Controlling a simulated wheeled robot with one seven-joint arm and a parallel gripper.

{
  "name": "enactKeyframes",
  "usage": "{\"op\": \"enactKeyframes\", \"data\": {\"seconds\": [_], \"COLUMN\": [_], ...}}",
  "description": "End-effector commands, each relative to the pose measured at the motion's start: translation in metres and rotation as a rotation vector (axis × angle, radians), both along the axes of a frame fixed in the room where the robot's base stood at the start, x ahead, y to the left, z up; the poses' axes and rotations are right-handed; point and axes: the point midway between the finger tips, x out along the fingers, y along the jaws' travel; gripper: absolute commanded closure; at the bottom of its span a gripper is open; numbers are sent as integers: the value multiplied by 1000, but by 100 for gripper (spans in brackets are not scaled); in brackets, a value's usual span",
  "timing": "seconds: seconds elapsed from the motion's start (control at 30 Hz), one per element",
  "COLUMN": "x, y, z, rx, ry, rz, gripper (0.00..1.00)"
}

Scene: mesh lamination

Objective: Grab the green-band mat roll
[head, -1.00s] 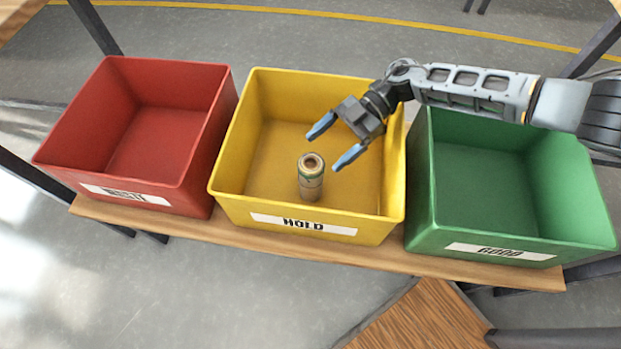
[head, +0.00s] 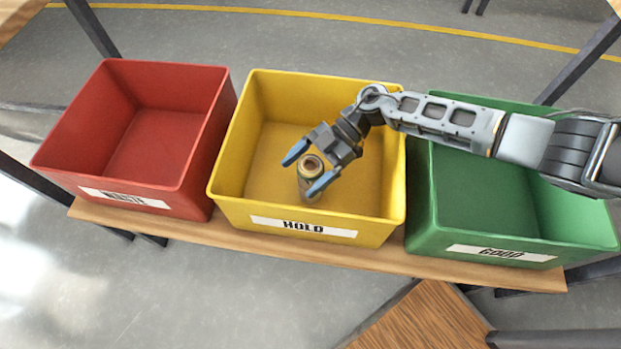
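The mat roll (head: 311,167) stands upright in the yellow bin (head: 238,210), near its front wall. Its top end, with a round hole, shows, and a dark greenish band is just below the rim. My gripper (head: 306,171) is over the yellow bin with its two blue-tipped fingers spread on either side of the roll's upper part. The right fingertip covers part of the roll's side. The fingers look open, and I cannot tell whether either one touches the roll.
A red bin (head: 52,165) stands to the left and a green bin (head: 425,235) to the right, both empty where visible. The bins stand on a wooden shelf (head: 370,258). The yellow bin's walls surround the roll. My forearm crosses above the green bin.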

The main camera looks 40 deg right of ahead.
Motion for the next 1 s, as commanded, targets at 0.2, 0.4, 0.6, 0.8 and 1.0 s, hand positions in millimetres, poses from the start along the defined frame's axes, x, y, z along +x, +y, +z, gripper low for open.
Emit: {"op": "enactKeyframes", "data": {"seconds": [0.2, 0.4, 0.6, 0.8, 1.0], "x": [0, 0, 0, 0, 0], "y": [0, 0, 0, 0, 0], "z": [0, 0, 0, 0, 0], "rx": [0, 0, 0, 1, 1], "ry": [0, 0, 0, 0, 0], "rz": [0, 0, 0, 0, 0], "gripper": [33, 53, 72, 91, 94]}}
